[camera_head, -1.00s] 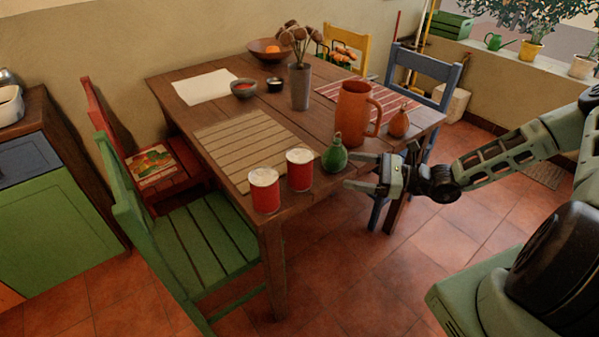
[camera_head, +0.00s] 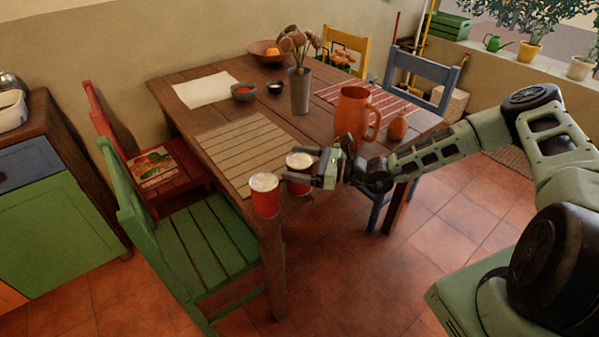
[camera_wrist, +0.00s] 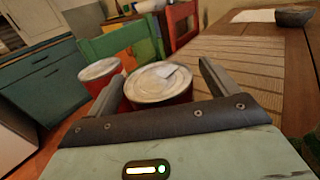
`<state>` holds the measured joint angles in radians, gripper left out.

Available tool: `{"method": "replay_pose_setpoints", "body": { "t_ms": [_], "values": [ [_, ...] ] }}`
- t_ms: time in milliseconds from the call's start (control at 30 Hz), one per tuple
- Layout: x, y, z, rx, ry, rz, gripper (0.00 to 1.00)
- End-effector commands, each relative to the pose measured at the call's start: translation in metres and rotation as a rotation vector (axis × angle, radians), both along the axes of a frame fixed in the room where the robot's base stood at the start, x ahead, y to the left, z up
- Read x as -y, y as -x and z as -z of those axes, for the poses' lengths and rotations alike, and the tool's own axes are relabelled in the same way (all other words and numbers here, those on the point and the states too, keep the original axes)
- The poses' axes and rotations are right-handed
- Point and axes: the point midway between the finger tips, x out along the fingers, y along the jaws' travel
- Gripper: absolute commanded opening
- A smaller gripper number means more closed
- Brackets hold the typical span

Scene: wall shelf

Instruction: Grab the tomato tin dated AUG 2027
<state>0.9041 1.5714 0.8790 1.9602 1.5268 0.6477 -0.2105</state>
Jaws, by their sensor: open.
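Two red tins with pale lids stand at the near corner of the wooden table (camera_head: 180,103). The left tin (camera_head: 265,197) stands clear of my gripper; it also shows in the wrist view (camera_wrist: 98,72). The right tin (camera_head: 299,162) is partly hidden behind my gripper (camera_head: 304,181). In the wrist view the right tin (camera_wrist: 160,84) sits between my two open fingers, its lower part hidden by the gripper body. I cannot tell whether the fingers touch it. No date can be read on either tin.
A slatted mat (camera_head: 240,150) lies behind the tins. An orange mug (camera_head: 352,113) and a brown pear-shaped thing (camera_head: 397,128) stand to the right. A grey vase (camera_head: 300,90) stands farther back. A green chair (camera_head: 200,245) is at the left.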

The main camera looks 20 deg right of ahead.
Motion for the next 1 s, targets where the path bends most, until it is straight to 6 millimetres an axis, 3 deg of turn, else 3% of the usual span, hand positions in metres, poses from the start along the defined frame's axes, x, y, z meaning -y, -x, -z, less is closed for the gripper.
{"method": "replay_pose_setpoints", "body": {
  "t_ms": [133, 367, 467, 600, 867, 1000],
  "values": [
    [-0.012, -0.007, 0.000, -0.001, 0.001, 0.000, 0.87],
    [-0.013, -0.008, 0.001, -0.001, 0.001, 0.001, 0.87],
    [-0.013, -0.008, 0.001, -0.001, 0.001, 0.001, 0.64],
    [-0.013, -0.008, 0.001, 0.000, 0.001, 0.001, 0.25],
    [-0.013, -0.008, -0.002, 0.002, 0.000, 0.001, 0.25],
    [-0.012, -0.008, -0.016, 0.004, 0.000, 0.001, 0.25]
  ]
}}
